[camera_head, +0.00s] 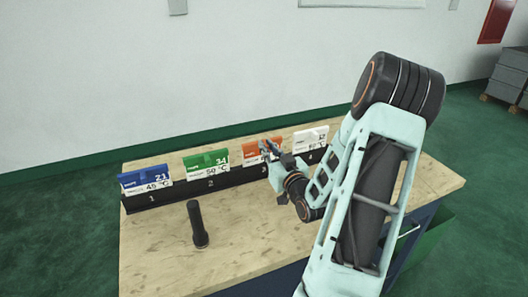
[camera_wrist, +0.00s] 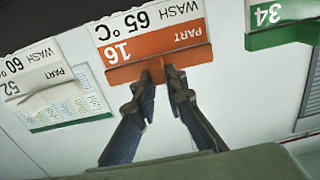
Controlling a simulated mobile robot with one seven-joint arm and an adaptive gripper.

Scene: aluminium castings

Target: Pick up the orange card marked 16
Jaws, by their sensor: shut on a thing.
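The orange card marked 16 (camera_wrist: 172,38) shows upside down in the wrist view, with a white strip reading WASH 65 °C. In the head view the orange card (camera_head: 250,152) stands at the third place of the black rack (camera_head: 175,193), partly hidden by my gripper. My gripper (camera_head: 269,151) reaches it from the right. In the wrist view my gripper (camera_wrist: 166,78) has its two fingertips shut on the card's protruding orange lip. The card's white end still meets the dark rack edge, and I cannot tell whether it is seated.
A blue card (camera_head: 146,179) and a green card (camera_head: 206,161) stand left of the orange one, a white card (camera_head: 311,138) to its right.

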